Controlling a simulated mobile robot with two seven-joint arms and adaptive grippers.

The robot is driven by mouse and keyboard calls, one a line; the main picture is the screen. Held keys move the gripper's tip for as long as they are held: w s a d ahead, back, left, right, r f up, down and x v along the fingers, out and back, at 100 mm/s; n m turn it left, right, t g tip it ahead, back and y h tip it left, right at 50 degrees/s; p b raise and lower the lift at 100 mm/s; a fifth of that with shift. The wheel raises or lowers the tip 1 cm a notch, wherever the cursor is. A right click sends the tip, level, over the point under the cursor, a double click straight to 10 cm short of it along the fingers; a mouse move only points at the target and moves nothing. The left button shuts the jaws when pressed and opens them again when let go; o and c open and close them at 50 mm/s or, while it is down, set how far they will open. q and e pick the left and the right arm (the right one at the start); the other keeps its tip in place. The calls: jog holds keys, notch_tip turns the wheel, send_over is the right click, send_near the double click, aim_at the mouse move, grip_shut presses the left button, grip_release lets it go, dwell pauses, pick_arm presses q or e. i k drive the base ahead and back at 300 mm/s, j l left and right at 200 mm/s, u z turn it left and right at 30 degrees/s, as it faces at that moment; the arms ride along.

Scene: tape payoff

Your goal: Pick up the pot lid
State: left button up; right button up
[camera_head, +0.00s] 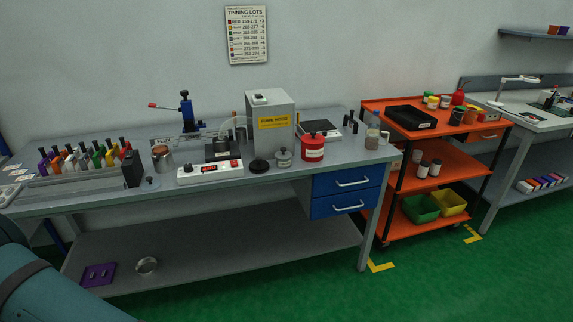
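On the grey workbench (330,160), a low black round piece with a knob-like top (259,166) looks like a lid and lies in front of the grey fume hood box (268,122). A small grey round piece (152,183) with a dark top lies near the bench's front edge; I cannot tell for sure which is the pot lid. A small metal jar with a knobbed top (283,159) stands between the black piece and a red can (312,148). A black pot-like unit (222,148) stands behind a white switch box (210,171). Neither gripper is in view.
Several coloured-handled tools (85,158) fill the bench's left. A metal cup (162,157) and blue stand (187,112) are behind. The lower shelf holds a purple plate (98,275) and round metal dish (147,266). An orange cart (440,158) stands right; green floor is clear in front.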

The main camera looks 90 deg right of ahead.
aim_at(259, 164)
jog(key=z, duration=2.9)
jog(key=i+l+u, duration=0.1)
jog(key=u, duration=0.25)
jog(key=i+l+u, duration=0.15)
jog(key=u, duration=0.25)
jog(key=i+l+u, duration=0.2)
jog(key=u, duration=0.15)
